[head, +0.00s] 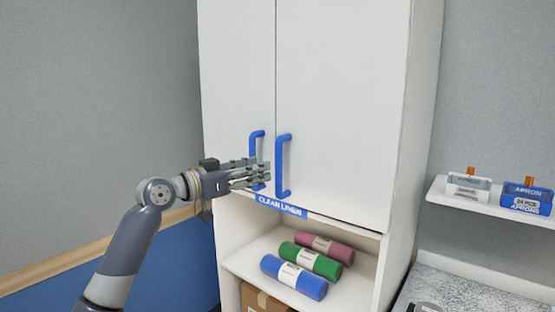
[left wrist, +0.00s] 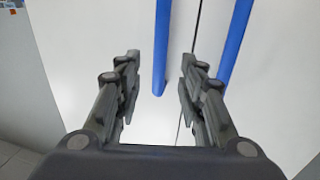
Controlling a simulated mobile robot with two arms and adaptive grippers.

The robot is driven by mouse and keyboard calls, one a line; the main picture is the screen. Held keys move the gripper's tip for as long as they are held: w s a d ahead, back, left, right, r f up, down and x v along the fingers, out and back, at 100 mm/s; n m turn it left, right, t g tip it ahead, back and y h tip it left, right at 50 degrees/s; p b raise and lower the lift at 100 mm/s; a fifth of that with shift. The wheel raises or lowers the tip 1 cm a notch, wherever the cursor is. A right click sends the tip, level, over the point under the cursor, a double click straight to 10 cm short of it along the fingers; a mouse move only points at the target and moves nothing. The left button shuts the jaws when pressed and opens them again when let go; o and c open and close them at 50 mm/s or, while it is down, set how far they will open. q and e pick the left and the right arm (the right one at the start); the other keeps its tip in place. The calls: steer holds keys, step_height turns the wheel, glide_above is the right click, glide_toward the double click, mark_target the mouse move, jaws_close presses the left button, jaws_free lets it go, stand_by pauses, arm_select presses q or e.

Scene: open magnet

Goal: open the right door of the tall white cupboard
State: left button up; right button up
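The tall white cupboard (head: 340,90) has two upper doors, both shut. The right door (head: 345,60) carries a blue vertical handle (head: 283,165) near the middle gap. The left door (head: 238,70) carries a matching blue handle (head: 257,145), partly hidden by my gripper. My left gripper (head: 268,172) points at the doors, its fingertips just left of the right door's handle in the head view. In the left wrist view its fingers (left wrist: 158,90) are spread and empty. One blue handle (left wrist: 161,50) shows between them, the other (left wrist: 235,40) beyond the right finger. I see no contact.
Below the doors is a "CLEAN LINEN" label (head: 281,206) and an open shelf with pink (head: 325,246), green (head: 311,262) and blue (head: 294,278) rolls. A carton (head: 262,301) sits beneath. At right, a wall shelf (head: 490,207) holds a white box (head: 467,187) and a blue box (head: 527,198).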

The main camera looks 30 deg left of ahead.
mark_target(276, 165)
arm_select(q)
steer(key=p+x, duration=0.3)
steer(key=x, duration=0.4)
steer(key=shift+w+r, duration=0.1)
steer(key=shift+w, duration=0.15)
steer(key=shift+w+d, duration=0.15)
steer(key=shift+w, duration=0.25)
steer(key=shift+c, duration=0.2)
jaws_close()
